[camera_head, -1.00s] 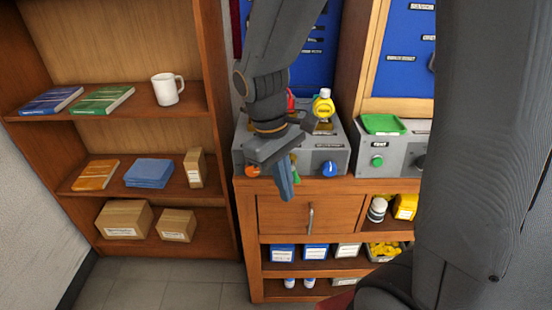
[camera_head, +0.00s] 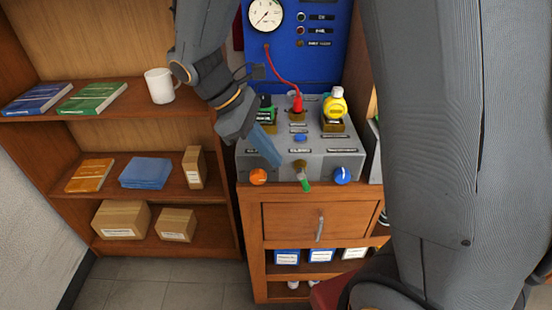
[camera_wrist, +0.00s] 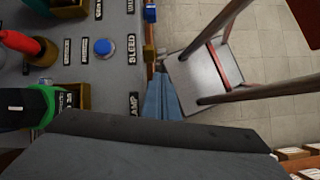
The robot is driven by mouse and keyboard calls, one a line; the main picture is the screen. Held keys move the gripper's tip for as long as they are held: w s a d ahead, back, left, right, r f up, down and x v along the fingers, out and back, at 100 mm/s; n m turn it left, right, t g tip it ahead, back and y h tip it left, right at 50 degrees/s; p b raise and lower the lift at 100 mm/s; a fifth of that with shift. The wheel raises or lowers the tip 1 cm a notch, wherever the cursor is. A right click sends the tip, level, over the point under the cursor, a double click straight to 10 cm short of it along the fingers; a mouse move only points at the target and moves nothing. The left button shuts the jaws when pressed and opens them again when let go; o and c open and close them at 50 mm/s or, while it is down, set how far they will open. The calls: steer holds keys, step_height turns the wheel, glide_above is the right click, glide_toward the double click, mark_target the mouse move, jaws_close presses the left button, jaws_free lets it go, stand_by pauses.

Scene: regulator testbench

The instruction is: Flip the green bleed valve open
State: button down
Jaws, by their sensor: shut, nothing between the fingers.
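The green bleed valve (camera_head: 303,182) sticks out from the front of the grey test box (camera_head: 243,166). It has a brass stem and a green handle that points down and slightly right. My gripper (camera_head: 268,152) is shut and empty, to the upper left of the valve and apart from it in the head view. In the wrist view my blue fingers (camera_wrist: 160,97) are together beside the box's front edge. There the BLEED label (camera_wrist: 131,48) and a small brass part (camera_wrist: 149,50) beside it show, but no green handle can be made out.
An orange knob (camera_head: 258,177) is left of the valve and a blue knob (camera_head: 342,175) right of it. A red plug (camera_head: 297,103), a yellow-topped part (camera_head: 335,104) and a blue button (camera_head: 300,138) stand on the box. A drawer (camera_head: 290,222) is below. A chair (camera_wrist: 205,75) stands nearby.

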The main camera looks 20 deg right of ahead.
mark_target(304, 182)
steer(key=p+x, duration=0.1)
steer(key=x, duration=0.7)
steer(key=shift+f, duration=0.1)
steer(key=shift+s+d, duration=0.1)
steer(key=shift+d, duration=0.05)
